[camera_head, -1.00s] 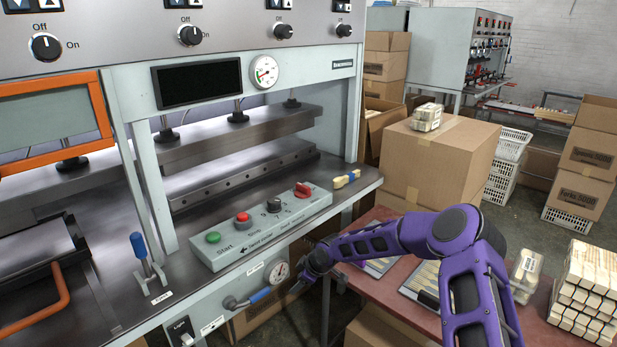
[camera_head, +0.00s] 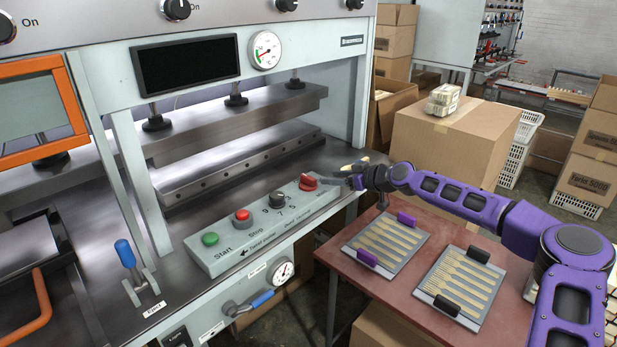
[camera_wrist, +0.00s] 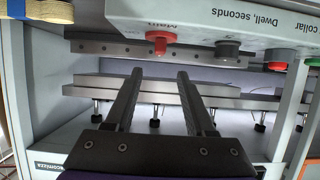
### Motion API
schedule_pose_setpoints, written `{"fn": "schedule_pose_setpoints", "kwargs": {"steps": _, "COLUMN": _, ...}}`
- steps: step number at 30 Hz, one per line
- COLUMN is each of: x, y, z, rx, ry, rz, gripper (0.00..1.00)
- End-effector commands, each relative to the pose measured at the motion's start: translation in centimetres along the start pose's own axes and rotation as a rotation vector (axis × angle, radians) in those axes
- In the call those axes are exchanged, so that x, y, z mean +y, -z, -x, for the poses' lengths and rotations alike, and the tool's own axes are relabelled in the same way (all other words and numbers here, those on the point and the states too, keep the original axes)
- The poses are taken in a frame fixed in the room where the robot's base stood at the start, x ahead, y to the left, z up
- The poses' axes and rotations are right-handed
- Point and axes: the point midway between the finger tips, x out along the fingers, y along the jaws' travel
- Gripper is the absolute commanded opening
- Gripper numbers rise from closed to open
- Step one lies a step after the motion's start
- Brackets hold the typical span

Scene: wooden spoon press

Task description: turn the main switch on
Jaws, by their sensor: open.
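The main switch is a red knob (camera_head: 308,182) at the right end of the pale control box (camera_head: 222,262). In the wrist view the red knob (camera_wrist: 160,41) sits under the upside-down word "Main". My gripper (camera_head: 343,181) is just to the right of the knob in the head view. In the wrist view the two dark fingers of my gripper (camera_wrist: 160,72) are spread and empty, with the knob just beyond their tips, lined up with the gap. I see no clear contact.
The box also carries a green Start button (camera_head: 210,239), a red Stop button (camera_head: 242,216) and a black dial (camera_head: 276,201). A banded bundle of wooden sticks (camera_wrist: 45,10) lies close by. A red table (camera_head: 385,290) with stick trays stands below my arm.

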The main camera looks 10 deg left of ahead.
Motion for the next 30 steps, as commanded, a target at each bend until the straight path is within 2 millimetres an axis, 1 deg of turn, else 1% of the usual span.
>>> {"fn": "schedule_pose_setpoints", "kwargs": {"steps": 1, "x": -0.1, "y": 0.1, "z": -1.3, "rx": 0.001, "ry": 0.002, "rz": -0.002, "gripper": 0.55}}
{"fn": "schedule_pose_setpoints", "kwargs": {"steps": 9, "x": -0.1, "y": 0.1, "z": -7.1, "rx": 0.001, "ry": 0.001, "rz": -0.002, "gripper": 0.55}}
{"fn": "schedule_pose_setpoints", "kwargs": {"steps": 12, "x": -0.1, "y": 0.0, "z": -8.8, "rx": 0.000, "ry": 0.001, "rz": -0.004, "gripper": 0.55}}
{"fn": "schedule_pose_setpoints", "kwargs": {"steps": 15, "x": 0.0, "y": 0.1, "z": -10.0, "rx": 0.001, "ry": -0.001, "rz": -0.002, "gripper": 0.55}}
{"fn": "schedule_pose_setpoints", "kwargs": {"steps": 21, "x": 0.0, "y": 0.0, "z": -11.3, "rx": 0.000, "ry": -0.001, "rz": -0.001, "gripper": 0.55}}
{"fn": "schedule_pose_setpoints", "kwargs": {"steps": 30, "x": 0.0, "y": 0.0, "z": -11.5, "rx": 0.000, "ry": -0.001, "rz": -0.001, "gripper": 0.55}}
